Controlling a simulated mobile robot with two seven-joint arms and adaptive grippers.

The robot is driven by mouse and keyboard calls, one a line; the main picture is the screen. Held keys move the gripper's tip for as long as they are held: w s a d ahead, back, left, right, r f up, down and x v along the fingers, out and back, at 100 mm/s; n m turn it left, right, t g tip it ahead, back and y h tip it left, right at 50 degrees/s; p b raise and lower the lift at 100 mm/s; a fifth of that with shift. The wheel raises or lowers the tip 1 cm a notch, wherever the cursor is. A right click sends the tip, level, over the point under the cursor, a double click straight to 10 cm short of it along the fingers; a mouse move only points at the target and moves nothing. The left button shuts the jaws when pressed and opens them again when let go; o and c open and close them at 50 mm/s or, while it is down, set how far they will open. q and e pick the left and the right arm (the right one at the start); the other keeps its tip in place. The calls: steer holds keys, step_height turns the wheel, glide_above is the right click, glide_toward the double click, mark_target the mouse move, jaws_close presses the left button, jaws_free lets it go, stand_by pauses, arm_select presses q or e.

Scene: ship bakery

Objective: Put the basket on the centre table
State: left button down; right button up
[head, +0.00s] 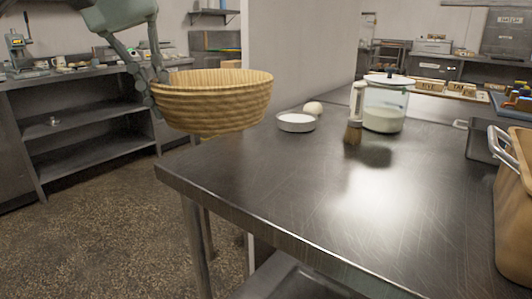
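The basket (215,100), a round, woven, straw-coloured bowl shape, is in the air in the upper left of the head view. My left gripper (155,88) is shut on its left rim, and the basket hangs upright and roughly level. The metal table (300,190) fills the middle and right. The basket appears at its far left edge, partly over the floor in the picture; its exact height above the table cannot be told. The basket's inside is mostly hidden. My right gripper is not in view.
A white dish (296,122), an egg-like object (313,108), a brush (354,125) and a lidded glass jar (384,108) stand at the table's back. A tan container (515,215) is at the right. The table's front-left and middle are clear. A wall (300,50) stands behind.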

arm_select(q)
steer(key=w+d+f, duration=0.2)
steer(key=d, duration=0.1)
steer(key=w+d+f, duration=0.2)
steer(key=d, duration=0.1)
steer(key=w+d+f, duration=0.2)
steer(key=d, duration=0.1)
steer(key=shift+w+f, duration=0.1)
steer(key=shift+f, duration=0.25)
steer(key=shift+d+f, duration=0.1)
steer(key=shift+f, duration=0.2)
step_height(320, 180, down, 3)
steer(key=shift+f, duration=0.15)
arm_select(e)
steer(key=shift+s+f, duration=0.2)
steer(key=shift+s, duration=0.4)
arm_select(q)
steer(key=shift+f, duration=0.1)
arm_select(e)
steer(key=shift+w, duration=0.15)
arm_select(q)
steer(key=c, duration=2)
jaws_free()
steer(key=shift+o, duration=1.4)
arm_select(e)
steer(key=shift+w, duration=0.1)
